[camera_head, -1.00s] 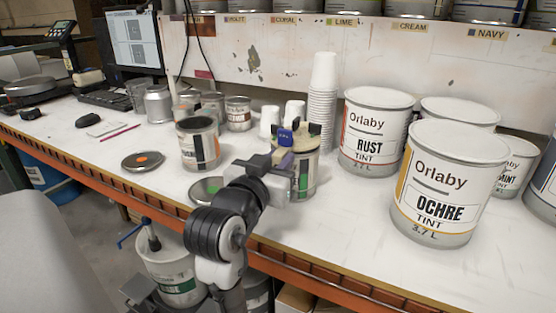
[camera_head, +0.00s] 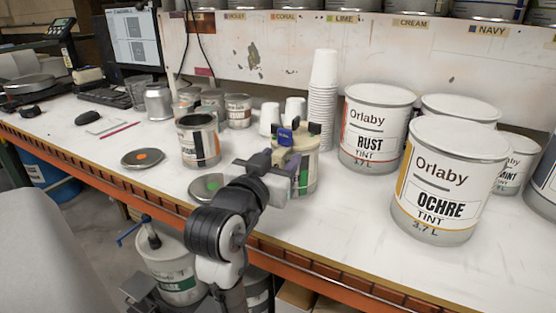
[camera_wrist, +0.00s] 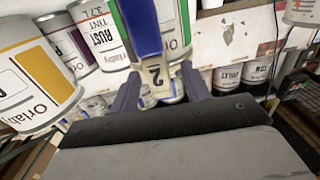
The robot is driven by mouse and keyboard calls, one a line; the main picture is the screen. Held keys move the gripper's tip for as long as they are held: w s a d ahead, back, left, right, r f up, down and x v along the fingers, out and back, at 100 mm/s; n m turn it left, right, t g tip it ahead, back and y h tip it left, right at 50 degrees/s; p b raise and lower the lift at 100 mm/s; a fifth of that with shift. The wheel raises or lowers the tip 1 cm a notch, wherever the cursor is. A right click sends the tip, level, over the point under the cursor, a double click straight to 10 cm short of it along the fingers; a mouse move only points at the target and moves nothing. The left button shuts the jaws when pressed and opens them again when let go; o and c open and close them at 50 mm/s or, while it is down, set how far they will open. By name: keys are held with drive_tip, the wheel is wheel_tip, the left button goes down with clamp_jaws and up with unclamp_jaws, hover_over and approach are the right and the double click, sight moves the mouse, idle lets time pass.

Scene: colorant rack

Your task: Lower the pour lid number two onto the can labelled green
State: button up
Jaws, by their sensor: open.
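The pour lid (camera_head: 300,140) is cream with dark clips and a blue part, and it appears to sit level on top of a can with a green band (camera_head: 303,180). Whether it is fully seated I cannot tell. My gripper (camera_wrist: 160,90) is open around the handle, with a finger on each side. In the head view my gripper (camera_head: 284,166) is in front of the can and hides part of it.
Large ochre (camera_head: 440,205) and rust (camera_head: 375,140) cans stand to the right. A stack of white cups (camera_head: 323,95) is behind.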

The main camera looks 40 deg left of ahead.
drive_tip(key=shift+s, duration=0.1)
drive_tip(key=b+v, duration=0.4)
drive_tip(key=v, duration=0.9)
drive_tip(key=shift+s+d, duration=0.15)
drive_tip(key=shift+s, duration=0.15)
